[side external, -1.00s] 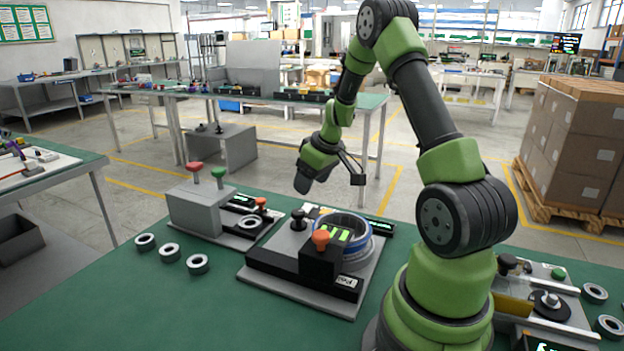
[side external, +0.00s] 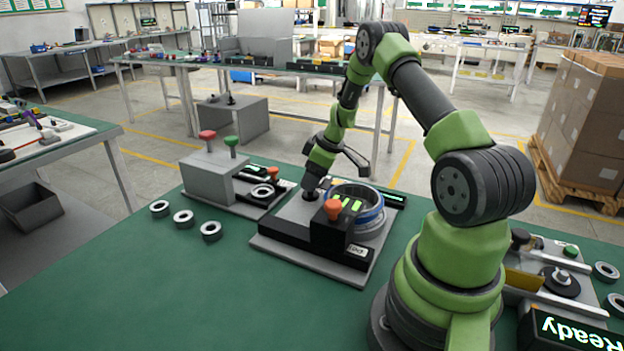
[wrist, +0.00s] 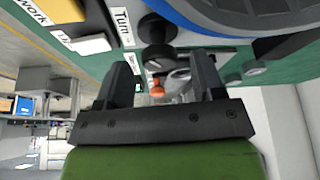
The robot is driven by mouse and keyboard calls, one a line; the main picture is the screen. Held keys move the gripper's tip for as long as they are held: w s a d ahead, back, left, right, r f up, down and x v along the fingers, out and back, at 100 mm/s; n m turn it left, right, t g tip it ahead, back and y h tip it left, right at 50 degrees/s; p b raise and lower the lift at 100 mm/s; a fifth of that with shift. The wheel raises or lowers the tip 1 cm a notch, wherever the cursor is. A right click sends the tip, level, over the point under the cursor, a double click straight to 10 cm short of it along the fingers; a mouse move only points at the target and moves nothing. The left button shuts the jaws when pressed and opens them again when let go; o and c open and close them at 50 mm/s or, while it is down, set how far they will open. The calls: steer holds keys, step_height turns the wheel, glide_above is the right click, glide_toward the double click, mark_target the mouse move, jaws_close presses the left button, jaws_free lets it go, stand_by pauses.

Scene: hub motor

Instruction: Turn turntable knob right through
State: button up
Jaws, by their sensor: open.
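The turntable station (side external: 300,250) is a grey plate on the green bench with a black block and a blue-and-white ring (side external: 368,205). A black knob (side external: 309,196) stands at its back left; in the wrist view the black knob (wrist: 156,30) is beside a "Turn" label (wrist: 123,24). My gripper (side external: 313,182) is pointing down right at the knob in the side view. In the wrist view my gripper (wrist: 163,72) is open, with the knob ahead of and roughly between its two fingers. Whether they touch it cannot be told.
An orange knob (side external: 333,209) tops the black block. To the left stands a grey box with red and green knobs (side external: 207,165). Several loose rings (side external: 183,217) lie at the bench's left. Another station (side external: 560,280) is at the right. The bench front is clear.

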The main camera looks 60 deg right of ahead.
steer(key=shift+w+f, duration=0.25)
steer(key=shift+f, duration=0.3)
steer(key=c, duration=0.9)
steer(key=m+h, duration=0.1)
steer(key=m, duration=0.3)
steer(key=shift+a+m+h, duration=0.15)
steer(key=shift+m+h, duration=0.25)
steer(key=o, duration=0.9)
